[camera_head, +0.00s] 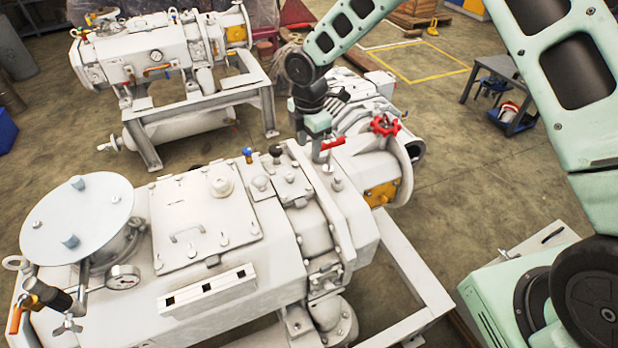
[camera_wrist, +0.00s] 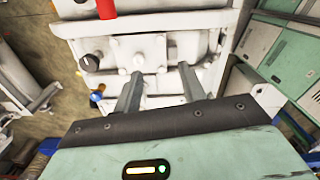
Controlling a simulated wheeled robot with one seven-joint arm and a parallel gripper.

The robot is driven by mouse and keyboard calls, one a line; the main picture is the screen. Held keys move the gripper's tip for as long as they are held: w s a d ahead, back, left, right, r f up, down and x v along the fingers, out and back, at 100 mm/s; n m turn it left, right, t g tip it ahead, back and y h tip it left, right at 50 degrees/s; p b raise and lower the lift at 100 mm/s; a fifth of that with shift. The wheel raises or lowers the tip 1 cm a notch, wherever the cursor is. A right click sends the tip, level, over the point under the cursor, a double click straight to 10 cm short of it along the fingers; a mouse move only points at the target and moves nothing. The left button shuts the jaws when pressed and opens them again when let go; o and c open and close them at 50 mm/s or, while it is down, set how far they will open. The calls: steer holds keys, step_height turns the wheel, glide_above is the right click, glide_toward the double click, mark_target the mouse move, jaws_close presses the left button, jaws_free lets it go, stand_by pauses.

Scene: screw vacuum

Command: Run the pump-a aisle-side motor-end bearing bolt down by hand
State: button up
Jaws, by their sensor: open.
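The near white pump (camera_head: 320,215) fills the lower left of the head view. Its end housing carries several bolts along the flange, with one bolt (camera_head: 337,184) just below my gripper (camera_head: 322,160). In the wrist view my gripper (camera_wrist: 160,88) is open, with its two grey fingers apart and nothing held. Beyond and between the fingers a rounded white bolt head (camera_wrist: 138,61) stands on the white pump casing (camera_wrist: 152,45). Another white bolt head (camera_wrist: 162,70) sits close by. I cannot tell which one is the aisle-side motor-end bearing bolt, nor whether a finger touches the casing.
A red lever (camera_head: 332,143) and a red handwheel (camera_head: 385,125) are close to my gripper. Black (camera_head: 276,150) and blue (camera_head: 248,152) knobs rise from the casing. A second white pump (camera_head: 160,65) stands on a frame behind. Open floor (camera_head: 480,190) lies right.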

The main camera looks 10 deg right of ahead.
mark_target(309, 186)
step_height(309, 186, down, 14)
steer(key=p, duration=0.4)
steer(key=shift+f+p, duration=0.1)
steer(key=shift+p, duration=0.25)
jaws_close()
